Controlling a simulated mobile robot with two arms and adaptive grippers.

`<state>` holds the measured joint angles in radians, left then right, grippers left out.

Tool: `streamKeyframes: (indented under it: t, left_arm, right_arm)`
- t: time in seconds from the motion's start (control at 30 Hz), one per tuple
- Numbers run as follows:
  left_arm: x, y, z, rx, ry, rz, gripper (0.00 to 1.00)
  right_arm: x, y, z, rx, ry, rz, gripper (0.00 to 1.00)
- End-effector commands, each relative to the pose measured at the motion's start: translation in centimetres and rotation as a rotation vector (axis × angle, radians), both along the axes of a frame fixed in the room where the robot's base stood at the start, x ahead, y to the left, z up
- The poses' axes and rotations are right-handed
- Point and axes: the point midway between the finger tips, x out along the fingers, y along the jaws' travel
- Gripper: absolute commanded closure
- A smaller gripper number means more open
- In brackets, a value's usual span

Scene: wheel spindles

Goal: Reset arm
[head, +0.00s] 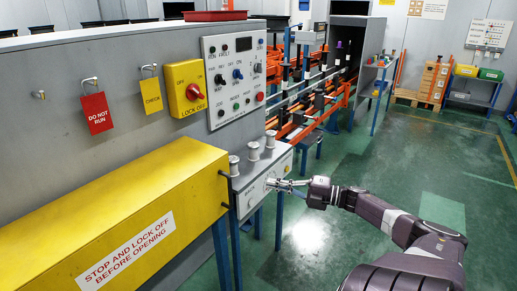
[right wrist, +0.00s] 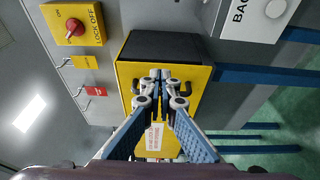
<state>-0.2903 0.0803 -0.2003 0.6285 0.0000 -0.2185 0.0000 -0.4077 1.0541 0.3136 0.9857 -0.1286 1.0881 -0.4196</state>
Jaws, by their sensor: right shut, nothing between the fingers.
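My right arm (head: 395,222) reaches in from the lower right of the head view. Its gripper (head: 273,184) points left, in front of the light grey box below the spindles; I cannot tell whether it touches the box. In the right wrist view the gripper (right wrist: 161,76) is shut, fingertips together, with nothing between them. Behind it there is the yellow cover (right wrist: 186,75). My left gripper is in neither view.
Metal spindles (head: 254,151) stand on the grey box (head: 251,198). The yellow cover (head: 110,215) fills the lower left, below the red lock-off switch (head: 194,91) and hanging tags. The control panel (head: 235,85) stands behind. Green floor (head: 375,150) is open to the right.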

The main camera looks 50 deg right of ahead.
Motion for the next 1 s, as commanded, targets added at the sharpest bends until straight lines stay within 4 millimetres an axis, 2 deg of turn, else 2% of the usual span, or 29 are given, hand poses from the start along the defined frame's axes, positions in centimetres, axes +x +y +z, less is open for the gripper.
streamKeyframes:
  t: [0.33,0.4,0.47,0.57,0.73,0.8,0.87,0.9,1.0]
  left_arm:
    - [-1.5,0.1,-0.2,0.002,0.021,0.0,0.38]
    - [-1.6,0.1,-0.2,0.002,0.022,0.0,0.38]
    - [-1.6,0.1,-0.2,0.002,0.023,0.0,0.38]
    - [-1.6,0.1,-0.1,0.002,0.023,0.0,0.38]
    - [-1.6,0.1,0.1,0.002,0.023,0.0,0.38]
    - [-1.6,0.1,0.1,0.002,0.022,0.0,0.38]
    - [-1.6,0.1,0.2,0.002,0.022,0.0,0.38]
    - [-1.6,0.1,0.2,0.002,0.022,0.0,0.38]
    - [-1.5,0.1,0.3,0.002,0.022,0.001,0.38]
  right_arm:
    - [-0.4,-0.4,-0.3,0.005,0.005,-0.005,1.0]
    - [-0.6,-0.7,-1.5,0.026,0.022,-0.032,1.0]
    - [-1.0,-1.2,-3.6,0.063,0.052,-0.078,1.0]
    - [-2.3,-2.2,-9.2,0.159,0.134,-0.196,1.0]
    - [-6.3,-2.1,-21.6,0.352,0.322,-0.433,1.0]
    - [-8.3,-1.1,-26.5,0.425,0.402,-0.522,1.0]
    - [-10.1,0.2,-30.5,0.484,0.471,-0.591,1.0]
    - [-11.4,1.2,-33.1,0.523,0.518,-0.636,1.0]
    - [-14.8,4.5,-39.3,0.609,0.638,-0.742,1.0]
